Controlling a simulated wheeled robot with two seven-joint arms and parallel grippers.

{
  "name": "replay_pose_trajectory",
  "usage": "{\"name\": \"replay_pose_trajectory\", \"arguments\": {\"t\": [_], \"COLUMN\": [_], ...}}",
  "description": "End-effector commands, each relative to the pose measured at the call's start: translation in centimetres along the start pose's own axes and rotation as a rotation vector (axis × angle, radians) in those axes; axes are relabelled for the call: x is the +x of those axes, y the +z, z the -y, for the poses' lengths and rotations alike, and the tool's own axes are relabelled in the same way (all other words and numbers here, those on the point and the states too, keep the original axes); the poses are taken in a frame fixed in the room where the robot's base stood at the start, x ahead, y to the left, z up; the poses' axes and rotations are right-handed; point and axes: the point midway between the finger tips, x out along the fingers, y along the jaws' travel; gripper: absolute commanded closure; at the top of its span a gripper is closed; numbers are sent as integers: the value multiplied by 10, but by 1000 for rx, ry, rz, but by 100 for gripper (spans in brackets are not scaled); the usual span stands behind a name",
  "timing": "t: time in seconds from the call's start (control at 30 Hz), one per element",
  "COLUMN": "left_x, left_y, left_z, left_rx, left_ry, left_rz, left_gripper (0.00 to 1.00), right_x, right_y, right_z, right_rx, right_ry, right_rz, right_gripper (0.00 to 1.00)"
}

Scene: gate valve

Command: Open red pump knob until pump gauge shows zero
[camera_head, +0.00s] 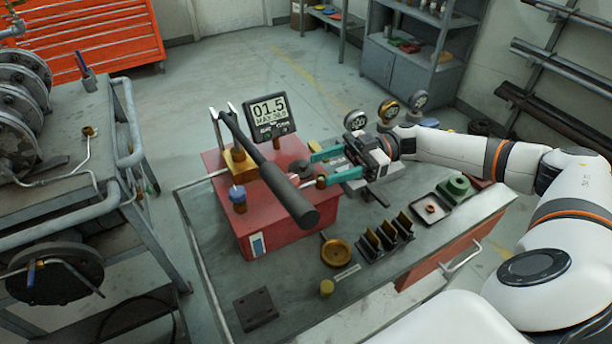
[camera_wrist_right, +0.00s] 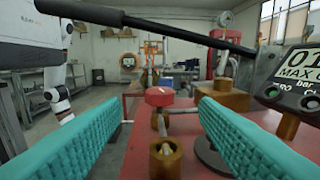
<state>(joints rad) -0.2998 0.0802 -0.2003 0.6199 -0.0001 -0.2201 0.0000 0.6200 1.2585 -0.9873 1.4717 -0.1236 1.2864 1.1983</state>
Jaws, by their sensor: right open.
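The red pump (camera_head: 290,214) stands on the workbench, with a long dark lever (camera_head: 268,172) slanting over its top. The digital pump gauge (camera_head: 268,113) reads 01.5 in the head view; it is partly cut off in the right wrist view (camera_wrist_right: 296,75). My left gripper is not in view.
Brass fittings (camera_wrist_right: 166,158) and a dark disc (camera_wrist_right: 213,156) sit low near the fingers. Black V-shaped holders (camera_head: 385,240) and a green part (camera_head: 455,188) are on the bench (camera_head: 355,293). A metal cart (camera_head: 65,225) stands left; open floor lies behind.

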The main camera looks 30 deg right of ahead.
Motion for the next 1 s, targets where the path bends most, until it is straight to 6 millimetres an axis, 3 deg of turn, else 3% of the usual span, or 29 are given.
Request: {"name": "replay_pose_trajectory", "arguments": {"t": [0.1,0.27,0.83,1.0], "left_x": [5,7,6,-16], "left_y": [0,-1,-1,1], "left_z": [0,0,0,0], "left_rx": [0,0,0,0], "left_ry": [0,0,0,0], "left_rz": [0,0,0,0], "left_gripper": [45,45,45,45], "right_x": [-18,-30,-31,-32], "right_y": [-1,0,1,24], "right_z": [0,0,0,0], "right_rx": [0,0,0,-1], "right_ry": [-1,0,1,1], "right_rz": [0,1,2,2], "right_gripper": [45,45,45,45]}}
